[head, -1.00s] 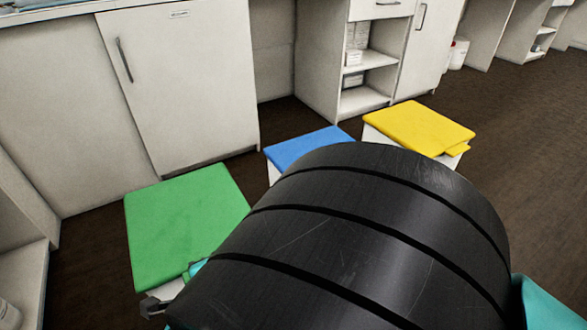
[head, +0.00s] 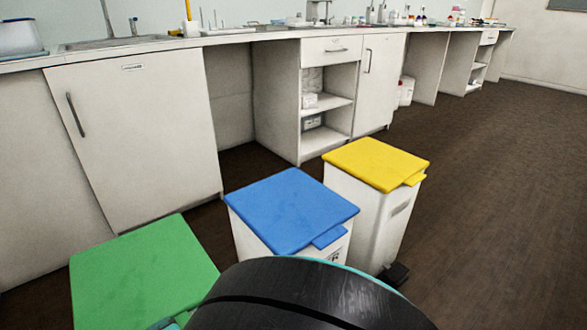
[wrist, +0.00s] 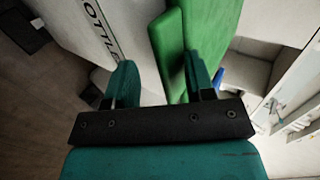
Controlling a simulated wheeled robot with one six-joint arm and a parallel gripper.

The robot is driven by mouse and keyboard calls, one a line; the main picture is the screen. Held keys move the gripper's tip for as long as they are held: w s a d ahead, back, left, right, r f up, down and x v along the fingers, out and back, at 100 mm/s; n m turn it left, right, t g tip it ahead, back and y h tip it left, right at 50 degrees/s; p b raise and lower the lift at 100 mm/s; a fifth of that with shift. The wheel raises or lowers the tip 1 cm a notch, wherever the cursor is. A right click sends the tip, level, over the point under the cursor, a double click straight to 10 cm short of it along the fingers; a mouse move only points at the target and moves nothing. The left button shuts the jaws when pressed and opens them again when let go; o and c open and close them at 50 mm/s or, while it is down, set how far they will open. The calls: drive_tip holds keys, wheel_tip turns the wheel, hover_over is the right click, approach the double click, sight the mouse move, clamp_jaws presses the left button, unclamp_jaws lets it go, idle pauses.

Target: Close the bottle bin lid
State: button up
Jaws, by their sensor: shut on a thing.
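The green lid (head: 140,265) of the bottle bin lies at the lower left of the head view and looks flat. In the wrist view the green lid (wrist: 210,35) with its front tab (wrist: 166,45) borders the white bin body (wrist: 130,35), which carries dark lettering, partly hidden. My gripper (wrist: 158,85) has its teal fingers either side of the tab at the lid's front edge, shut on it. In the head view my black arm hides most of the gripper and the front of the green bin.
A blue-lidded bin (head: 290,210) and a yellow-lidded bin (head: 375,165) stand to the right of the green one, both lids down. White cabinets (head: 140,140) under a counter run behind them. Open brown floor (head: 480,200) lies to the right.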

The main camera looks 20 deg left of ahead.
drive_tip(key=shift+w+d+f, duration=0.1)
drive_tip(key=shift+d+f, duration=0.25)
drive_tip(key=shift+f, duration=0.35)
drive_tip(key=a+r+p+v, duration=0.1)
drive_tip(key=p+v, duration=0.1)
drive_tip(key=v, duration=0.6)
